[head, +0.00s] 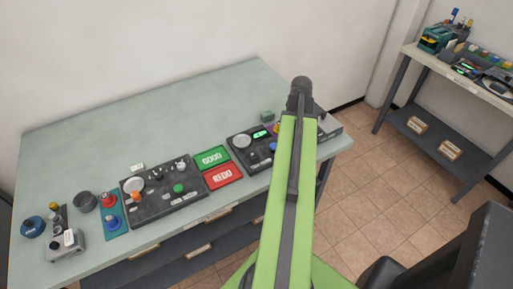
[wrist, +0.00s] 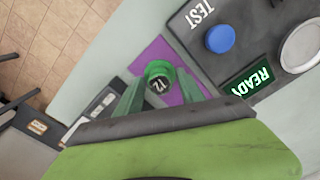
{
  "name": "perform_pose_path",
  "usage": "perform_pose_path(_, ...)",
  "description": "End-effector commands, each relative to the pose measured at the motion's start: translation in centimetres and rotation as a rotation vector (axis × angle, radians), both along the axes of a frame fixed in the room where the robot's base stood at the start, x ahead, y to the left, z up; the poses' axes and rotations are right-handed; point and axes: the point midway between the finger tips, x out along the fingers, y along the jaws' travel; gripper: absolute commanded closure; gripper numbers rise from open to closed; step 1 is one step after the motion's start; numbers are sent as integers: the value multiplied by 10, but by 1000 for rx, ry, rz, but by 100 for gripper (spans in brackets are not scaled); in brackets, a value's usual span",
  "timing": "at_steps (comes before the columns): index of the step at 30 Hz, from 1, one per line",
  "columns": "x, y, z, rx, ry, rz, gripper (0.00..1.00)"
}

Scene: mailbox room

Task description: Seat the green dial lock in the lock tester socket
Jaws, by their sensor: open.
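The green dial lock (wrist: 160,76) shows in the wrist view as a short green cylinder with a dark, numbered face. It appears to be on a purple patch (wrist: 148,57). My gripper (wrist: 159,82) is open, with one green finger on each side of the lock; I cannot tell whether they touch it. The lock tester (wrist: 212,70) is beside the purple patch, with a lit READY screen (wrist: 250,82), a blue button (wrist: 220,38) and a pale round part (wrist: 302,47). The tester also shows in the head view (head: 242,152). My arm hides the gripper there.
The pale green table (head: 80,150) also holds green GOOD (head: 211,158) and red REDO (head: 222,176) pads, a dark panel with knobs (head: 160,212) and several small items at the left. A second table (head: 480,85) stands at the right. The table's back is clear.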

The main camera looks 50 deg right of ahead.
Motion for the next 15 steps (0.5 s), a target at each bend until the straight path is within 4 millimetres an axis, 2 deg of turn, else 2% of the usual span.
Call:
perform_pose_path(2,0,0,0,0,0,0,56)
perform_pose_path(12,0,0,0,0,0,-1,100)
perform_pose_path(15,0,0,0,0,0,-1,100)
